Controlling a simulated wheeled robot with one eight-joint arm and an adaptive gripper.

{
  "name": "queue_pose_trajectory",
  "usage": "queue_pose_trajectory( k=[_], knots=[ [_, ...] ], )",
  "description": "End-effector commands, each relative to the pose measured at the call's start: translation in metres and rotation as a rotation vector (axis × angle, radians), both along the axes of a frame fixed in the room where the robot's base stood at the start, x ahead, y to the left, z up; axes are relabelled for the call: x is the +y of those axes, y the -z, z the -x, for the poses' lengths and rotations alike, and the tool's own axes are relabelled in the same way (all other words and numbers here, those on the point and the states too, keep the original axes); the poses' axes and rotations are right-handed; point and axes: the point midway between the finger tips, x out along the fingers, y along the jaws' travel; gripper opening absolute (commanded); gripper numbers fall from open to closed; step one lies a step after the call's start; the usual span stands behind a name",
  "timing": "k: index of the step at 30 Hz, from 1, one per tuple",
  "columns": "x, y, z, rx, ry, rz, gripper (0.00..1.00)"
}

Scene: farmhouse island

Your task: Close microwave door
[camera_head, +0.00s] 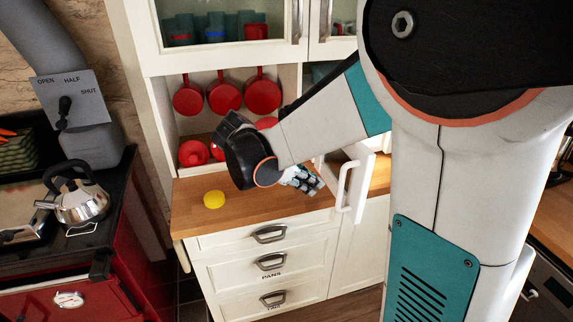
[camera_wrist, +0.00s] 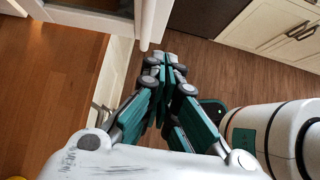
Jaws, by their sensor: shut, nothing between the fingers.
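The white microwave door (camera_head: 359,178) stands open over the counter edge in the head view. Its white bar handle (camera_head: 346,187) faces left. Most of the microwave body is hidden behind my arm. My gripper (camera_head: 312,184) is shut and empty, just left of the handle in the head view. In the wrist view my gripper (camera_wrist: 165,60) has its fingertips together close to the lower end of the white handle (camera_wrist: 150,22). I cannot tell whether they touch it. Part of a white framed panel (camera_wrist: 92,14) shows at the top of that view.
A yellow round thing (camera_head: 214,199) lies on the wooden counter (camera_head: 190,219). Red pans (camera_head: 224,96) hang at the back. White drawers (camera_head: 268,262) are below the counter. A kettle (camera_head: 82,206) stands on the red stove at left. Floor (camera_wrist: 220,75) beyond the counter edge is clear.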

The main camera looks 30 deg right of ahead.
Motion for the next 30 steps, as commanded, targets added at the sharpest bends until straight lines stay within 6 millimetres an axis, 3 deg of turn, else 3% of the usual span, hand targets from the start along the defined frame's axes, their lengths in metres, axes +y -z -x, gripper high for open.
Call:
queue_pose_trajectory(
  k=[5,19,24,30],
  knots=[
    [-0.01,0.01,0.002,0.016,-0.004,0.006,0.0],
    [-0.07,0.073,0.015,0.013,-0.002,0.005,0.0],
    [-0.094,0.072,0.021,0.012,-0.002,0.005,0.0],
    [-0.107,0.071,0.023,0.013,-0.004,0.004,0.0]
  ],
)
